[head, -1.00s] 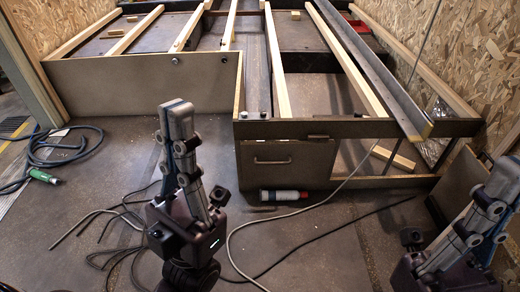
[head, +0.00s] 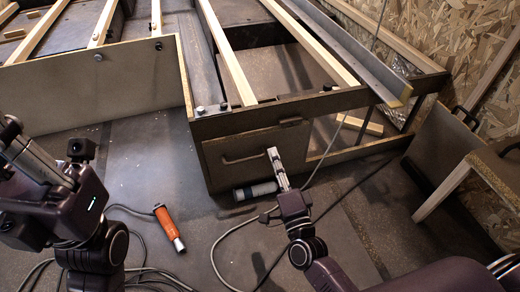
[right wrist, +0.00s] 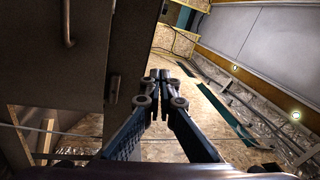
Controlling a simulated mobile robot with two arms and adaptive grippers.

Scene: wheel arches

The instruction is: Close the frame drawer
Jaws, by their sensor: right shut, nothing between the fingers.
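The frame drawer's front (head: 225,150) is a brown panel under the dark front beam (head: 230,122) of the wooden frame. It has a bar handle (head: 243,160) and looks near the beam's face; I cannot tell whether a gap remains. My right gripper (head: 272,153) is shut and empty, its tips in front of the drawer front just right of the handle. I cannot tell if they touch. In the right wrist view the shut fingertips (right wrist: 158,76) show right of the panel and its handle (right wrist: 68,22). My left gripper (head: 8,128) is at the left edge, partly cut off.
A white and dark bottle (head: 256,190) lies on the floor below the drawer. An orange tool (head: 169,228) and cables (head: 215,245) lie nearer. A panel with a pale wooden edge (head: 440,190) stands at right. Floor left of the drawer is clear.

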